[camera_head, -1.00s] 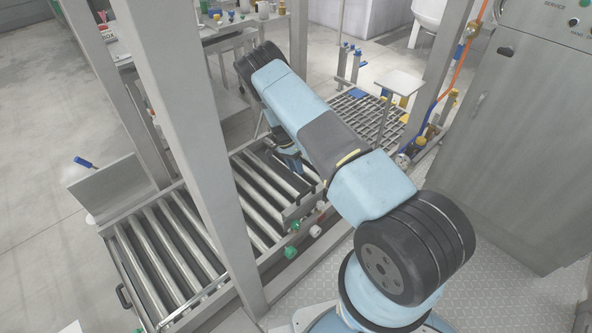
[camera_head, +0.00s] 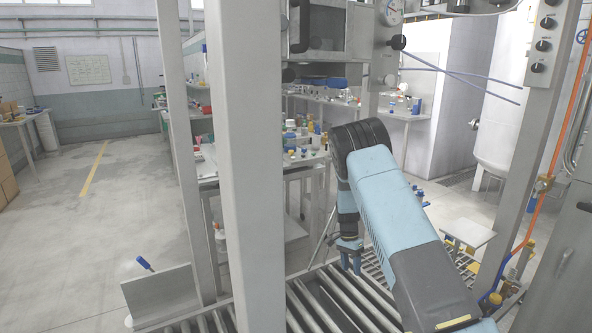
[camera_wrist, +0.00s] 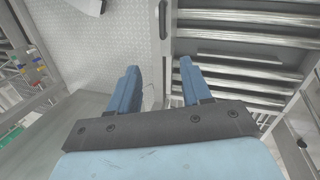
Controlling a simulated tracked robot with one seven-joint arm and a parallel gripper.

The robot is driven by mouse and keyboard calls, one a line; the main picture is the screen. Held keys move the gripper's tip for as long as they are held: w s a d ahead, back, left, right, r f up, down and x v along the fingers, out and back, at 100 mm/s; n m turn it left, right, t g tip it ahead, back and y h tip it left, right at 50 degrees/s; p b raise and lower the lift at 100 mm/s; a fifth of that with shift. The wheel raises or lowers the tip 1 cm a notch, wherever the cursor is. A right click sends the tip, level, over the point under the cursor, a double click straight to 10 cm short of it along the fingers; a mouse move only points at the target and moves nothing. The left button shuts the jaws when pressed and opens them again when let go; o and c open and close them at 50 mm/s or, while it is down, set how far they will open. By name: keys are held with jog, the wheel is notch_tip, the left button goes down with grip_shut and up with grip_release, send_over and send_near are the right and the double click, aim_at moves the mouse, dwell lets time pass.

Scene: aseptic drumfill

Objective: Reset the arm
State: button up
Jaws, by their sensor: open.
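My arm reaches up and to the left in the head view, with its wrist bent downward. My gripper (camera_head: 349,258) hangs at the arm's end above the roller conveyor (camera_head: 318,305). In the wrist view my gripper (camera_wrist: 160,82) shows two blue fingers spread apart, with nothing between them. The rollers (camera_wrist: 245,70) lie to the right of the fingers there, and a patterned metal floor plate (camera_wrist: 105,42) lies beyond them.
A grey upright post (camera_head: 250,170) stands just left of the arm. A workbench with bottles and jars (camera_head: 305,140) stands behind. An orange hose (camera_head: 553,120) runs down a frame at the right. The floor at the left (camera_head: 95,230) is open.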

jog(key=s+d+r+n+t+y, duration=0.1)
jog(key=s+r, duration=0.4)
jog(key=r, duration=0.6)
jog(key=s+r+n+t, duration=0.2)
jog(key=s+r, duration=0.2)
jog(key=r, duration=0.8)
jog(key=s+d+r+n+t+y, duration=0.1)
jog(key=s+r, duration=0.4)
jog(key=r, duration=0.6)
jog(key=s+r+n+t, duration=0.25)
jog(key=s+r, duration=0.65)
jog(key=s, duration=0.5)
jog(key=s+d+r+n+t+h, duration=0.1)
jog(key=s+n, duration=0.3)
jog(key=s, duration=1.1)
jog(key=shift+s+r+t, duration=0.25)
jog(key=shift+s+t, duration=0.1)
jog(key=shift+t, duration=0.2)
